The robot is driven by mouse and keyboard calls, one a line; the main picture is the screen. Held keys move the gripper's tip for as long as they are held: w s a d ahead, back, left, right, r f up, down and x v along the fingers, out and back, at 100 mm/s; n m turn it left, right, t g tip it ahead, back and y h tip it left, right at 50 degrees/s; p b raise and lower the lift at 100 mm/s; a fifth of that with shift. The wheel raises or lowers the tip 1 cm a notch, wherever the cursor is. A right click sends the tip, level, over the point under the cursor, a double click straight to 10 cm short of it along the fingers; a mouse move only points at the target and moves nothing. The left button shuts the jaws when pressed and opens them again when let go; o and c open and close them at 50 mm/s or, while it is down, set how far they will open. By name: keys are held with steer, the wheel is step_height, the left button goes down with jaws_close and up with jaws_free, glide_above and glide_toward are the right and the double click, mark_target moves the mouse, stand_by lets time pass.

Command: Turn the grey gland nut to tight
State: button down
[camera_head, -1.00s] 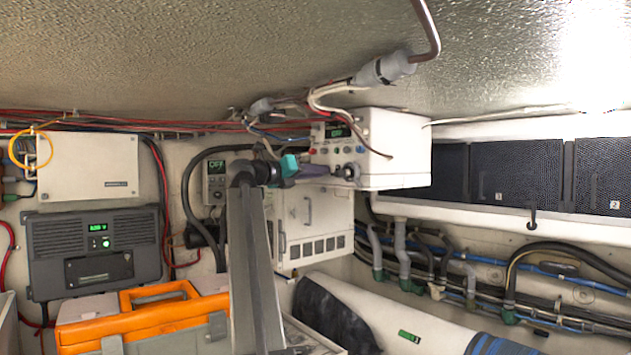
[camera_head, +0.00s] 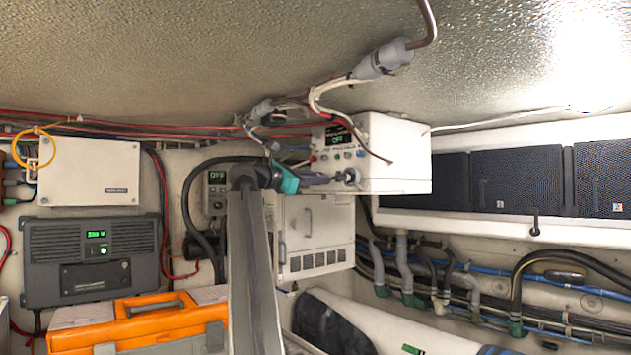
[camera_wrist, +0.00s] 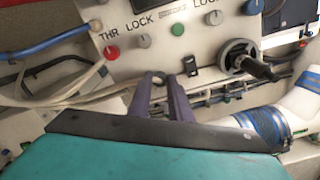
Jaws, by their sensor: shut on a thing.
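My gripper (camera_head: 332,181) reaches rightward to the lower front of the white control box (camera_head: 405,160). In the wrist view, its two purple fingers (camera_wrist: 161,80) stand close together below the row of panel buttons. They are shut on a small grey piece (camera_wrist: 159,77), which appears to be the grey gland nut. The fingertips hide most of it, and its marking cannot be read. A dark round knob with a black handle (camera_wrist: 240,60) sits to the right of the fingers, apart from them.
Pale cables and a blue hose (camera_wrist: 50,42) run left of the fingers. A white pipe with a blue band (camera_wrist: 262,120) lies at right. A white cabinet (camera_head: 315,232) stands below the gripper, and an orange toolbox (camera_head: 140,325) at lower left. The ceiling is close above.

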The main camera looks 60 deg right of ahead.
steer(key=m, duration=0.3)
steer(key=shift+m, duration=0.3)
steer(key=shift+f, duration=0.1)
stand_by(0.3)
steer(key=c, duration=1.6)
jaws_free()
steer(key=shift+a, duration=0.1)
steer(key=b+v, duration=0.3)
steer(key=v, duration=1)
steer(key=shift+w+a, duration=0.15)
steer(key=shift+a, duration=0.1)
